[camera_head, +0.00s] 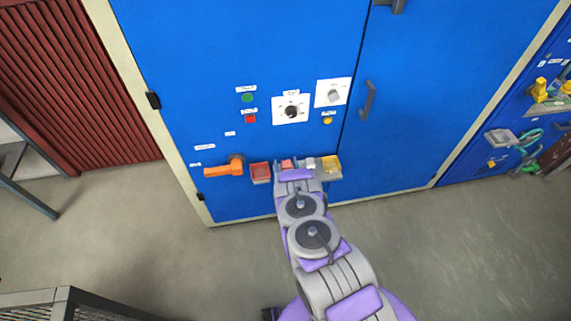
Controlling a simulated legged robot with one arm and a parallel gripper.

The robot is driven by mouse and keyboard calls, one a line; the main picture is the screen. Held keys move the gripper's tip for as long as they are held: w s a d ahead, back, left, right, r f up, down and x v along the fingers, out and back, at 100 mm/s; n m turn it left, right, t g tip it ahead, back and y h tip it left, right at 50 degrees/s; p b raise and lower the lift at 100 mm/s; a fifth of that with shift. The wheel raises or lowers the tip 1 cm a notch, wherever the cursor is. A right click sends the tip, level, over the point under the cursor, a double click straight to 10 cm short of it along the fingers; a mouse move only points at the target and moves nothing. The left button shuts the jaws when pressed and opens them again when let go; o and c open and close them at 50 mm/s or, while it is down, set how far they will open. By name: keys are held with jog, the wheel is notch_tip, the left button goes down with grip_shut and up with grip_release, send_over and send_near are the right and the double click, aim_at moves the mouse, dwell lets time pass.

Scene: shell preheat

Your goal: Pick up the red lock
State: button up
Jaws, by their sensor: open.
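My gripper (297,165) is open at the cabinet front, with its back towards the camera. A small red block (286,163), which looks like the red lock, shows at the left part of the gripper tip. It seems to lie between or just behind the fingers; I cannot tell whether they touch it. A red tray-like holder (260,172) is just left of the gripper. A small whitish piece (310,164) shows right of the red block, and a yellow holder (331,166) is further right. The gripper hides part of this row.
The blue cabinet (240,40) stands straight ahead. An orange handle (224,168) sticks out left of the red holder. Knobs (291,111) and buttons are above. A grey door handle (368,99) is upper right. The floor (450,240) is clear on the right.

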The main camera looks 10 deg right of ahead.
jog(key=shift+w+r, duration=0.1)
jog(key=shift+w, duration=0.15)
jog(key=shift+a, duration=0.1)
jog(key=c, duration=1.1)
jog(key=shift+r, duration=0.1)
jog(key=shift+r+p, duration=0.35)
jog(key=shift+r, duration=0.2)
notch_tip(320, 180, up, 2)
jog(key=shift+r+p, duration=0.25)
jog(key=shift+p, duration=0.25)
jog(key=shift+s+r+p, duration=0.2)
jog(key=shift+s+p, duration=0.4)
jog(key=shift+s, duration=2.05)
jog(key=shift+s+r+p, duration=0.15)
jog(key=shift+s+p, duration=0.5)
jog(key=shift+s, duration=2.05)
jog(key=shift+s+r+p, duration=0.2)
jog(key=shift+s+p, duration=0.4)
jog(key=shift+s, duration=2.05)
